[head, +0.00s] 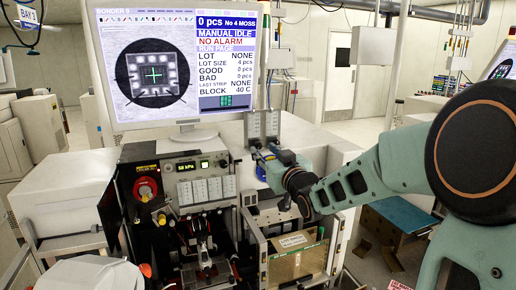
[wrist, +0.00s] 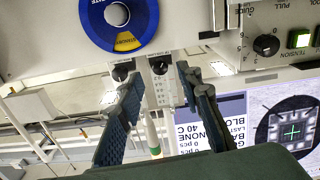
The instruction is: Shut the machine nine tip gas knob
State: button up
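A grey twin flow-meter panel (head: 263,125) stands right of the monitor in the head view. In the wrist view the panel (wrist: 163,92) appears upside down, with two black knobs, a left one (wrist: 122,70) and a right one (wrist: 158,66). Their labels are too small to read, so I cannot tell which is the tip gas knob. My gripper (head: 262,155) is just below the panel in the head view. In the wrist view my gripper (wrist: 157,74) is open, its fingers spread to either side of the right knob. I cannot tell whether either finger touches it.
The monitor (head: 185,65) stands left of the panel. Below it is the bonder's control front (head: 190,166).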

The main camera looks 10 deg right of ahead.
aim_at(259, 146)
jog(key=shift+w+a, duration=0.2)
jog(key=shift+w, duration=0.8)
jog(key=shift+w+a, duration=0.2)
jog(key=shift+w, duration=0.8)
jog(key=shift+c, duration=0.3)
grip_shut()
